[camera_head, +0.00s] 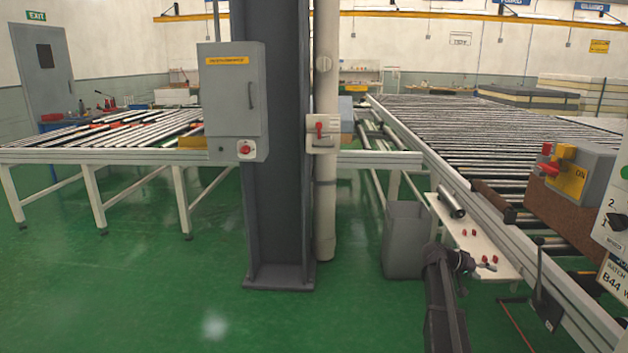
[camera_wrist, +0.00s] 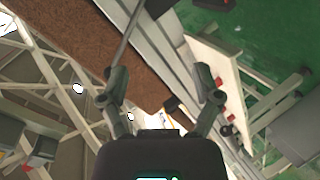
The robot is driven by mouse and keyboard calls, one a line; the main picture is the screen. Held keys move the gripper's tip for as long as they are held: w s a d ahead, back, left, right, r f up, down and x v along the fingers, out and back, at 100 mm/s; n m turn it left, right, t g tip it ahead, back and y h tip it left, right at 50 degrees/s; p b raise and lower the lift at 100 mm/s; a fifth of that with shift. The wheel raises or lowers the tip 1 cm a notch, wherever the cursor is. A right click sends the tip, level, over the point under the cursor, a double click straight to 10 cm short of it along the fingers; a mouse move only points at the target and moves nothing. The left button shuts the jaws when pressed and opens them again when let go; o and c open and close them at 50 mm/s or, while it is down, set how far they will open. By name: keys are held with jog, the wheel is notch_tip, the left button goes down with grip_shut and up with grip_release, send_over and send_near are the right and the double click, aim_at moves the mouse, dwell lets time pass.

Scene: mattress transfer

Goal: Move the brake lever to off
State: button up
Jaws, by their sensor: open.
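A black lever with a dark knob (camera_head: 539,242) stands nearly upright on the side of the right roller conveyor, above a dark base plate (camera_head: 547,308). I see no readable off mark beside it. My gripper (camera_head: 484,263) is left of this lever and somewhat lower than its knob, apart from it. In the wrist view my gripper (camera_wrist: 160,84) has its two fingers spread, with nothing held between them. A thin grey rod (camera_wrist: 127,32) runs from a dark block at the top towards the left finger; it looks like the same lever. Its lower end is hard to make out.
The roller conveyor frame (camera_head: 470,188) runs along the right. A white shelf (camera_head: 450,232) and grey bin (camera_head: 404,240) lie near my arm. A dark column (camera_head: 274,150) stands left; green floor is open.

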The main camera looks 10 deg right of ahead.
jog(key=s+a+f+n+t+y, duration=0.1)
jog(key=s+a+f+n+y, duration=0.4)
jog(key=a, duration=1)
jog(key=s+a+f+t+y, duration=0.1)
jog(key=s+a+f+y, duration=0.45)
jog(key=a, duration=1.05)
jog(key=s+a+f+n+y, duration=0.1)
jog(key=s+a+n+y, duration=0.2)
jog(key=s+a, duration=0.8)
jog(key=w+a+r+p, duration=0.2)
jog(key=r+p, duration=1.1)
jog(key=w+a+r+p, duration=0.1)
jog(key=a+r+p, duration=0.2)
jog(key=r+p, duration=1.1)
jog(key=shift+w+r, duration=0.25)
jog(key=shift+w, duration=0.15)
